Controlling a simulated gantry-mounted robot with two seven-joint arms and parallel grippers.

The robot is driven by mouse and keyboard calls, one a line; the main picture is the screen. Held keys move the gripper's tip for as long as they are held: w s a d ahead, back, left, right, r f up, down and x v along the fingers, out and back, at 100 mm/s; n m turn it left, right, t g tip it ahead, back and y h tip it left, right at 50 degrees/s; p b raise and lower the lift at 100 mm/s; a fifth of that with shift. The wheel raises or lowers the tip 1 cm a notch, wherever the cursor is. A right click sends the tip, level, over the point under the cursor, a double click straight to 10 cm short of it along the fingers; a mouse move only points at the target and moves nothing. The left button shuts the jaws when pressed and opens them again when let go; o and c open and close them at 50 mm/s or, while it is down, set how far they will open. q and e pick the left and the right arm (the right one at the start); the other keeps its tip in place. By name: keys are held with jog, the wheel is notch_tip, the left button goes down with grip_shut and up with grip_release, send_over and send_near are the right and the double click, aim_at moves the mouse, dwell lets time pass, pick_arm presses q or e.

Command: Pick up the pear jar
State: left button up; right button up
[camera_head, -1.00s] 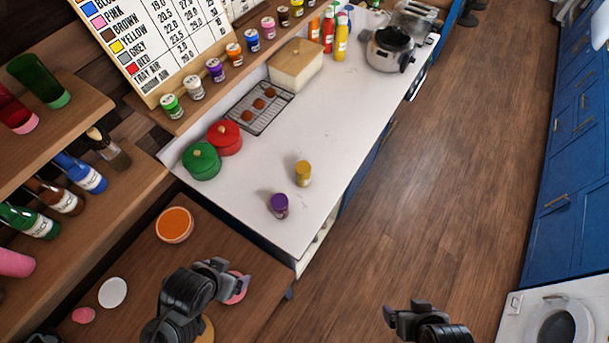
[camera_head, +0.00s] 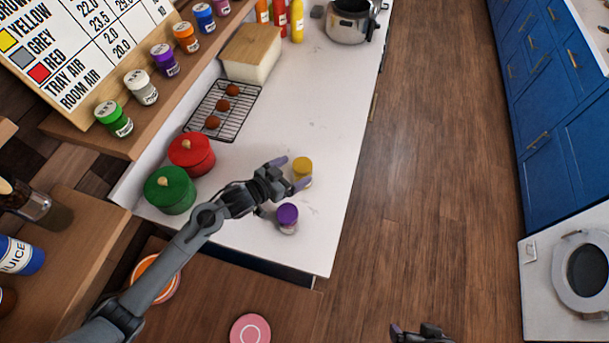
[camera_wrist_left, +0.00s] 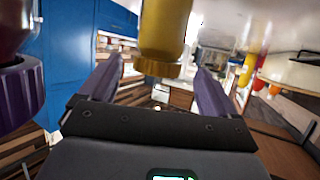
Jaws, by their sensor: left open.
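A jar with a yellow lid (camera_head: 302,165), which I take for the pear jar, stands on the white counter; no label is readable. My left gripper (camera_head: 292,174) is open beside it, its fingers reaching toward the jar's sides. In the left wrist view the yellow jar (camera_wrist_left: 164,32) appears upside down between the two purple fingertips, with gaps on both sides. A purple-lidded jar (camera_head: 288,215) stands close by, beside the left gripper; it also shows at the left of the left wrist view (camera_wrist_left: 18,92). My right gripper (camera_head: 412,333) is partly visible at the bottom edge, away from the counter.
Red pot (camera_head: 192,155) and green pot (camera_head: 170,191) stand left of my left forearm. Behind are a cooling rack (camera_head: 240,112) with brown balls and a bread box (camera_head: 252,68). Spice jars line the shelf. The counter right of the rack is clear.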

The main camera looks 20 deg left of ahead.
aim_at(306, 164)
pick_arm(q)
jog(key=shift+x, duration=3.15)
jog(key=shift+d, duration=0.15)
jog(key=shift+r, duration=0.1)
jog(key=c, duration=1.3)
